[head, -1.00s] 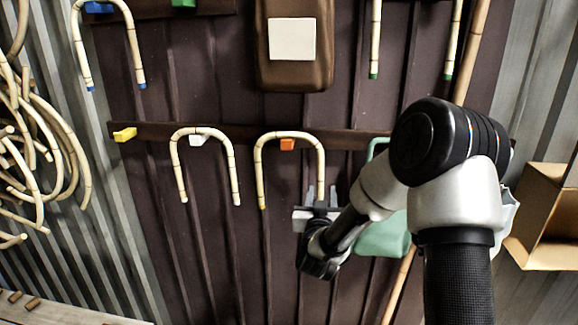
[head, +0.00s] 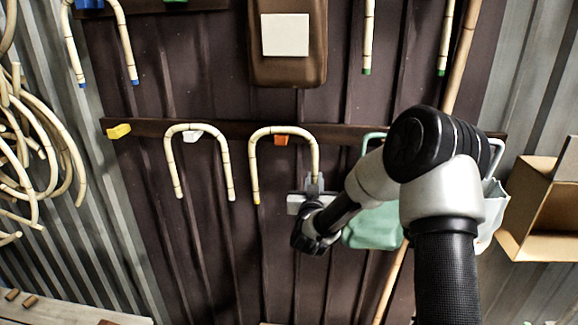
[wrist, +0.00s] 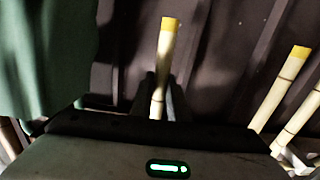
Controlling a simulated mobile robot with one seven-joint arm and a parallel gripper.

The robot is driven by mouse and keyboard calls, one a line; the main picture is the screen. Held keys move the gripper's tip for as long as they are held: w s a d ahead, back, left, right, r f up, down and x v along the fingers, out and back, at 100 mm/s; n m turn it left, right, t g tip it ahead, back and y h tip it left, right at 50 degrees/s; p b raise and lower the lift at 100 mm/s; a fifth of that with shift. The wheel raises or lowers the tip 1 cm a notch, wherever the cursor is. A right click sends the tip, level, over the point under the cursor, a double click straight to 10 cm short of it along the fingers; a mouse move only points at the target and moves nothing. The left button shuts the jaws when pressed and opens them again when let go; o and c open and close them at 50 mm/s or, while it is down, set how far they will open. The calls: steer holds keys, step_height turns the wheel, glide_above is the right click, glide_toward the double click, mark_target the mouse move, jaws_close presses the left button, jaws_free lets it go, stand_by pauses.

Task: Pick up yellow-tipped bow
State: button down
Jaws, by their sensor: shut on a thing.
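The yellow-tipped bow (head: 254,170) is a pale, upside-down U of rattan, hanging over the orange peg (head: 281,140) on the wall rail. Its left leg ends in a yellow tip. My gripper (head: 314,184) is shut on the lower right leg, whose end it hides in the head view. In the wrist view the held leg (wrist: 168,45) runs between the fingers of my gripper (wrist: 160,90), with its yellow tip past them. The other leg (wrist: 280,95), also yellow-tipped, stands free to the right.
Another bow (head: 228,165) hangs close left on a white peg (head: 192,137). A yellow peg (head: 119,131) is bare. A green container (head: 372,228) hangs just right of my gripper. Blue-tipped (head: 124,45) and green-tipped (head: 368,40) pieces hang above. A cardboard box (head: 540,215) is at right.

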mark_target(315, 159)
steer(key=shift+r, duration=0.1)
steer(key=shift+s+a+r+b, duration=0.1)
steer(key=shift+s+r+b, duration=0.1)
steer(key=shift+r+b, duration=0.15)
step_height(315, 159, up, 6)
steer(key=shift+r, duration=0.2)
steer(key=s+a+b, duration=0.2)
steer(key=s, duration=0.7)
steer(key=s+a+b, duration=0.1)
steer(key=s+b, duration=0.1)
steer(key=s, duration=0.8)
steer(key=shift+a+f, duration=0.15)
steer(key=shift+a, duration=0.2)
